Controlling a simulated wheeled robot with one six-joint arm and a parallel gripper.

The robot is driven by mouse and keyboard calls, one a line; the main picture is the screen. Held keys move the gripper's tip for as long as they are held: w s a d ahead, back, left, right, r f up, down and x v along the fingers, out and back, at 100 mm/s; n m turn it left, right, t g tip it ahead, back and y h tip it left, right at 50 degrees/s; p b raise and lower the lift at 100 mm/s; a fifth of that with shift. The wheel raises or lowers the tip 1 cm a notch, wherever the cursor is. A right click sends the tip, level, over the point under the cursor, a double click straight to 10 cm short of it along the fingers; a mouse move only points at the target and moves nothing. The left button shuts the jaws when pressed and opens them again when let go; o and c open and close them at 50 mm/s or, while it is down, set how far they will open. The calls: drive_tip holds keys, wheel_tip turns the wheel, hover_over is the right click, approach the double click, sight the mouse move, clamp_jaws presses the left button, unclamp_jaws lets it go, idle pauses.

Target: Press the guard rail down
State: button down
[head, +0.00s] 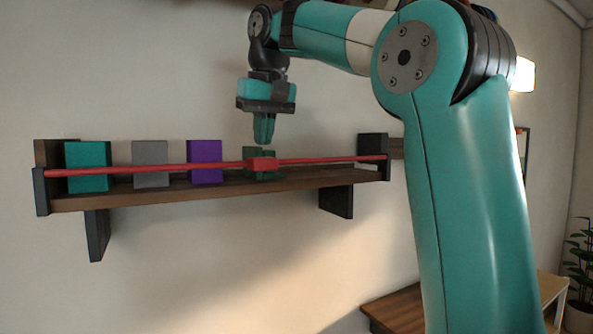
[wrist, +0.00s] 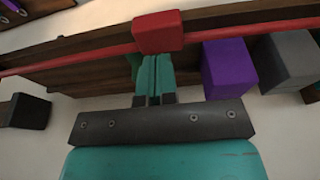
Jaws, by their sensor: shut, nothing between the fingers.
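The red guard rail (head: 200,167) runs along the front of a wooden wall shelf (head: 150,194), held between dark end brackets. A thicker red block (head: 262,164) sits on the rail right of its middle. My gripper (head: 263,140) points down with its fingers shut and empty, just above this block in the head view. In the wrist view the shut teal fingers (wrist: 155,75) point toward the red block (wrist: 158,33) on the red rail (wrist: 240,30). I cannot tell whether the fingertips touch the block.
Teal (head: 88,167), grey (head: 150,163) and purple (head: 204,161) blocks stand on the shelf behind the rail. A dark green block (head: 252,155) is partly hidden behind the red block. A wooden table (head: 395,308) is at lower right.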

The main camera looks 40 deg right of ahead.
sight(263, 166)
drive_tip(key=shift+f, duration=0.2)
idle(0.3)
drive_tip(key=shift+s+a+b+x, duration=0.1)
drive_tip(key=shift+s+b+x, duration=0.15)
drive_tip(key=shift+b+x, duration=0.85)
drive_tip(key=shift+s+a+b+x, duration=0.1)
drive_tip(key=shift+s+b+x, duration=0.1)
drive_tip(key=shift+b+x, duration=0.85)
drive_tip(key=shift+s+b+x, duration=0.25)
drive_tip(key=shift+b+x, duration=0.7)
drive_tip(key=shift+b, duration=0.2)
drive_tip(key=shift+f, duration=0.1)
drive_tip(key=p+v, duration=0.3)
drive_tip(key=w+p+v, duration=0.1)
drive_tip(key=p+v, duration=0.2)
drive_tip(key=w+p+v, duration=0.1)
drive_tip(key=p+v, duration=0.2)
drive_tip(key=shift+d+r, duration=0.25)
drive_tip(key=shift+f, duration=0.1)
